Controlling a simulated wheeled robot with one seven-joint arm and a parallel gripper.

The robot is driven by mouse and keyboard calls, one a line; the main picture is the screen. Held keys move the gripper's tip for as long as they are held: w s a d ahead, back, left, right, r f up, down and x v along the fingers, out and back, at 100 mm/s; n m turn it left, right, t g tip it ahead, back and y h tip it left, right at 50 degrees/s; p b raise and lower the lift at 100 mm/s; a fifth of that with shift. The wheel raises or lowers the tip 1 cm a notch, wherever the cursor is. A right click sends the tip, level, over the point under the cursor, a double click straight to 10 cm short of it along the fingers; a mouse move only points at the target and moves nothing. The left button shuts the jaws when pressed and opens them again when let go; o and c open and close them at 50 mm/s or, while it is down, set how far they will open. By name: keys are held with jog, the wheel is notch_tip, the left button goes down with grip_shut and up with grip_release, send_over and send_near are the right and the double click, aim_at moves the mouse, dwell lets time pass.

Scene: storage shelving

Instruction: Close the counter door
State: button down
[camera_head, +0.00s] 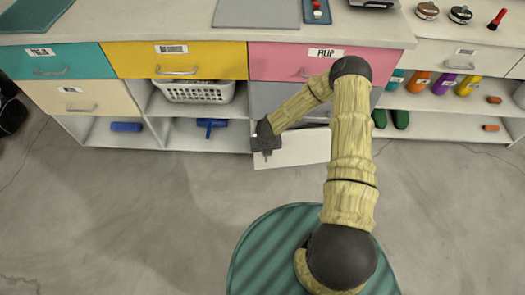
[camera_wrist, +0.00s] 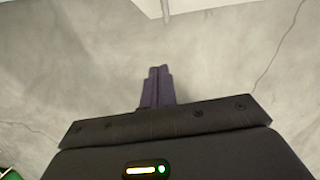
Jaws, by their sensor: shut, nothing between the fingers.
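The counter door appears to be the pale panel (camera_head: 305,150) low on the counter front, under the pink drawer (camera_head: 285,62). It stands out from the counter over the floor, open. My gripper (camera_head: 267,150) is at the panel's left end, in front of the shelving. The wrist view shows its two dark fingers (camera_wrist: 157,84) together, with nothing between them, over grey floor. A pale edge (camera_wrist: 190,6) crosses the top of the wrist view; I cannot tell whether it is the door. Contact between gripper and panel cannot be made out. My arm hides the panel's right side.
Left of the door are a yellow drawer (camera_head: 175,60), a white basket (camera_head: 195,91) and a blue tool (camera_head: 211,125) on the low shelf. To the right, bottles (camera_head: 419,82) and green shoes (camera_head: 401,119) stand on shelves. The floor (camera_head: 150,215) in front is clear.

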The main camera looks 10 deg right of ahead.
notch_tip(320, 180, up, 20)
jog(key=s+n+t+y, duration=0.1)
jog(key=n+t+y, duration=0.1)
jog(key=n, duration=1.7)
jog(key=s+d+r+n+g+h, duration=0.1)
jog(key=s+d+r+n, duration=0.1)
jog(key=s+r+n, duration=0.5)
jog(key=s+d+r+n+g+h, duration=0.1)
jog(key=s+d+r+n, duration=0.2)
jog(key=s+r+n, duration=0.5)
jog(key=s+n, duration=0.1)
jog(key=s, duration=0.1)
jog(key=shift+s+d+r+n, duration=0.25)
jog(key=shift+s+r+n, duration=0.05)
jog(key=shift+n, duration=0.1)
jog(key=shift+w+a, duration=0.1)
jog(key=shift+w, duration=0.05)
